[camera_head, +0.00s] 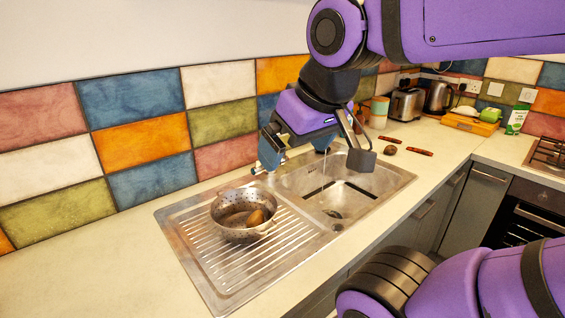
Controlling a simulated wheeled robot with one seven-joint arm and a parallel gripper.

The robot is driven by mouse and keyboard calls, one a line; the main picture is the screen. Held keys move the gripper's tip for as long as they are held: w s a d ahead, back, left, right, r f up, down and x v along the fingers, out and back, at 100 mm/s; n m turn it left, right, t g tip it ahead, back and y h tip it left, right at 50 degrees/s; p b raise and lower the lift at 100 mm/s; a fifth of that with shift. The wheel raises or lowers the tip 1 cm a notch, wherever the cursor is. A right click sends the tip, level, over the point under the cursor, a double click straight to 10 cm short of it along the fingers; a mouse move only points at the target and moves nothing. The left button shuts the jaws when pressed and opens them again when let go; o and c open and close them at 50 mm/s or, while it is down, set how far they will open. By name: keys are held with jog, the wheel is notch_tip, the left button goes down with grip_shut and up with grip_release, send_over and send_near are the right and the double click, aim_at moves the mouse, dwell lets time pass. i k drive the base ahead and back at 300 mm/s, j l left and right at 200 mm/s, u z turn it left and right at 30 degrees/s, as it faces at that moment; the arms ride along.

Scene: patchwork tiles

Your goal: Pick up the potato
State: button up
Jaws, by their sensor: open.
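A brown, potato-like object (256,217) lies in a metal colander (226,231) on the sink's drainboard, leaning toward the colander's right side. A second small, dark brown round object (390,150) lies on the counter behind the sink; I cannot tell whether it is a potato. My gripper (297,150) is open, above the back edge of the sink. It is behind and to the right of the colander, apart from it. No object shows between its fingers.
The sink basin (386,182) is right of the drainboard (195,258). Two reddish-brown items (419,152) lie near the dark round object. A toaster (405,104), kettle (438,97) and yellow tray (468,124) stand at the back right. The left counter is clear.

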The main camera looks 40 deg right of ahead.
aim_at(390, 149)
jog(key=l, duration=2.05)
jog(key=k+l, duration=0.15)
jog(key=l, duration=1.9)
